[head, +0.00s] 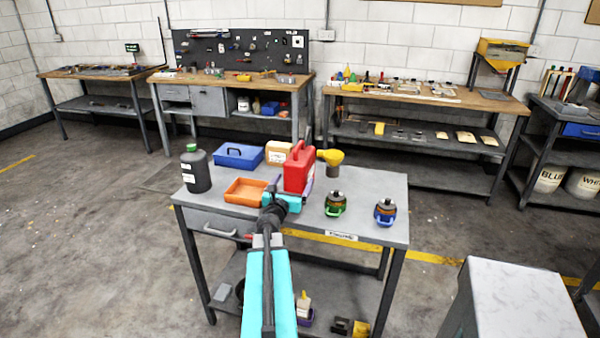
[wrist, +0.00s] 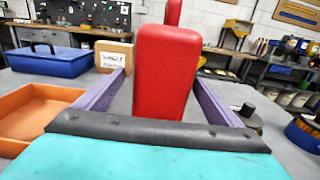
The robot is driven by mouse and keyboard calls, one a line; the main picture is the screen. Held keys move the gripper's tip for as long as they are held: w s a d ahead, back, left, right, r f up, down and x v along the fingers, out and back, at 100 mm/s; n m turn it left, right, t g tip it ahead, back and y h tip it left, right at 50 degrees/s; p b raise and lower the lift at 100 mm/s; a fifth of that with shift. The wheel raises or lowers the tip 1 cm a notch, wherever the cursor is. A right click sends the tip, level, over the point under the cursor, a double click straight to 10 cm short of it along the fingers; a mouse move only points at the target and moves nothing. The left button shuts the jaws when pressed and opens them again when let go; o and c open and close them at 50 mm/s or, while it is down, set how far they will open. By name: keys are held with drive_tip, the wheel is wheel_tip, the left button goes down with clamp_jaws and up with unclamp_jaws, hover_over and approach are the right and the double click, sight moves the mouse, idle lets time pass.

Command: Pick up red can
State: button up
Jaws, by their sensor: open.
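The red can (head: 298,168) stands upright on the grey work table (head: 375,190). It fills the middle of the wrist view (wrist: 167,75), where its upper part reaches past the top edge. My gripper (head: 290,193) is at the can's near side. In the wrist view my gripper (wrist: 160,82) is open, with one purple finger to the left of the can and one to the right. I cannot tell whether either finger touches it. The can's foot is hidden behind my gripper.
An orange tray (head: 246,191) and a blue box (head: 239,156) lie left of the can. A tan box (head: 278,152) is behind it. A yellow funnel (head: 331,157), a green-banded pot (head: 335,204) and a blue-banded pot (head: 385,212) stand right. A dark bottle (head: 195,170) stands far left.

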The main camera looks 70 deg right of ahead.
drive_tip(key=shift+s+d+r+p, duration=0.15)
drive_tip(key=shift+d+p, duration=0.2)
drive_tip(key=shift+d, duration=0.6)
drive_tip(key=shift+d+f+p, duration=0.2)
drive_tip(key=shift+d+p, duration=0.15)
drive_tip(key=shift+d, duration=0.7)
drive_tip(key=c, duration=2)
drive_tip(key=shift+r, duration=0.15)
drive_tip(key=shift+c, duration=0.8)
drive_tip(key=shift+r, duration=0.2)
wheel_tip(320, 180, up, 18)
drive_tip(key=p, duration=0.2)
hover_over(297, 147)
drive_tip(key=shift+d+f, duration=0.2)
